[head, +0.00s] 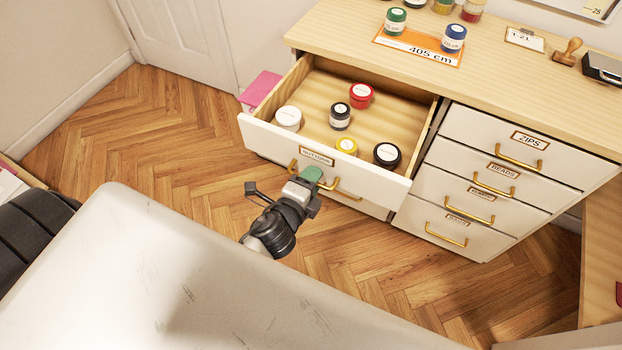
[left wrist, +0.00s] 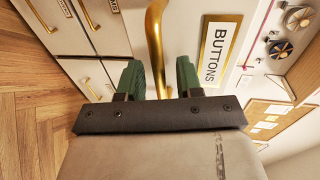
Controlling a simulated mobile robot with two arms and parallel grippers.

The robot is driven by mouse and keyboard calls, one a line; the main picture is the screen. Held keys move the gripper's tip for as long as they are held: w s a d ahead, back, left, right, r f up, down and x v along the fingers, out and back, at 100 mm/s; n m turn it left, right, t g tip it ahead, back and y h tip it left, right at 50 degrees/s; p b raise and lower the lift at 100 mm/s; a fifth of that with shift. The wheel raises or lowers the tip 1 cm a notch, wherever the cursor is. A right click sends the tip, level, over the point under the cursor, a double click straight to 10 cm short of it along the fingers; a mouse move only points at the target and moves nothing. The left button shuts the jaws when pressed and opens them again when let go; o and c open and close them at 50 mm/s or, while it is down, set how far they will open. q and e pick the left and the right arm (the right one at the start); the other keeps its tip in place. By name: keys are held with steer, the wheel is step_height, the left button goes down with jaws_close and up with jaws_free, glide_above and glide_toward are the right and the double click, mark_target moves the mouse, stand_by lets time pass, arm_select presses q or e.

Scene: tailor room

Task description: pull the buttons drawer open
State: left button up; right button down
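The buttons drawer (head: 262,137) stands pulled out from the cabinet on the left in the head view. Its front carries a BUTTONS label (left wrist: 221,52) and a gold handle (head: 349,195); the handle also shows in the left wrist view (left wrist: 154,30). My left gripper (head: 311,176) is at the drawer front, by the handle. In the left wrist view its green fingers (left wrist: 160,78) are apart, with the handle running between them and gaps beside it. Part of the handle is hidden behind the fingers in the head view. My right gripper is not in view.
Closed drawers, including zips (head: 480,143) and beads (head: 459,187), are to the right. The wooden floor (head: 140,150) at left is clear.

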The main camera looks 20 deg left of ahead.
arm_select(q)
steer(key=shift+s, duration=0.1)
steer(key=b+v, duration=0.1)
steer(key=v, duration=0.9)
steer(key=shift+s, duration=0.3)
steer(key=s+f+n+g+p, duration=0.2)
steer(key=s+f+n+g, duration=0.2)
steer(key=f, duration=0.9)
steer(key=s+f+n+g+p, duration=0.2)
steer(key=s+f+n+g, duration=0.2)
steer(key=f, duration=0.8)
steer(key=s+a+f+n+g+p, duration=0.1)
steer(key=s+a+f+n+g, duration=0.1)
steer(key=s, duration=0.6)
steer(key=s+a+f+n+g+p, duration=0.1)
steer(key=s+f+n+g, duration=0.3)
steer(key=s+f, duration=0.5)
steer(key=shift+s+a+f+n+g+y, duration=0.2)
steer(key=shift+a+f+n+g+y, duration=0.1)
steer(key=shift+a+n, duration=0.65)
